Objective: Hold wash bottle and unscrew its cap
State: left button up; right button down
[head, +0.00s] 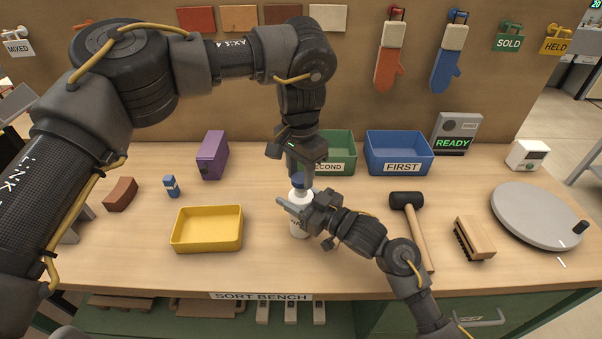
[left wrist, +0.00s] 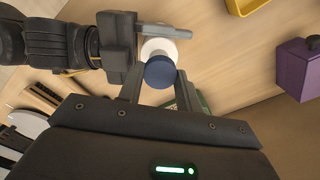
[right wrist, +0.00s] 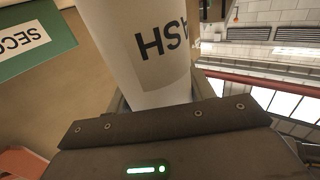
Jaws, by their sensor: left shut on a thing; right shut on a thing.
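The white wash bottle (head: 298,227) stands upright near the middle of the bench, with a dark blue cap (head: 297,181) on top. My left gripper (head: 299,186) comes down from above, its fingers shut on the cap; in the left wrist view the cap (left wrist: 160,72) sits between its two fingers, with the white bottle (left wrist: 158,46) beyond. My right gripper (head: 300,211) comes in from the front right and is shut around the bottle's body. In the right wrist view the bottle (right wrist: 140,55) fills the jaws, with part of its dark lettering showing.
A yellow tray (head: 207,247) is left of the bottle. Green (head: 337,145) and blue (head: 398,170) bins stand behind. A purple box (head: 212,155) is behind left. A mallet (head: 413,225), brush (head: 474,238) and grey turntable (head: 537,214) lie right.

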aim_at(300, 177)
pick_arm(q)
jog(key=shift+r, duration=1.85)
pick_arm(e)
jog(key=shift+c, duration=2.3)
grip_release()
pick_arm(q)
notch_tip(300, 177, down, 2)
jog(key=shift+b, duration=0.95)
pick_arm(e)
jog(key=v, duration=1.2)
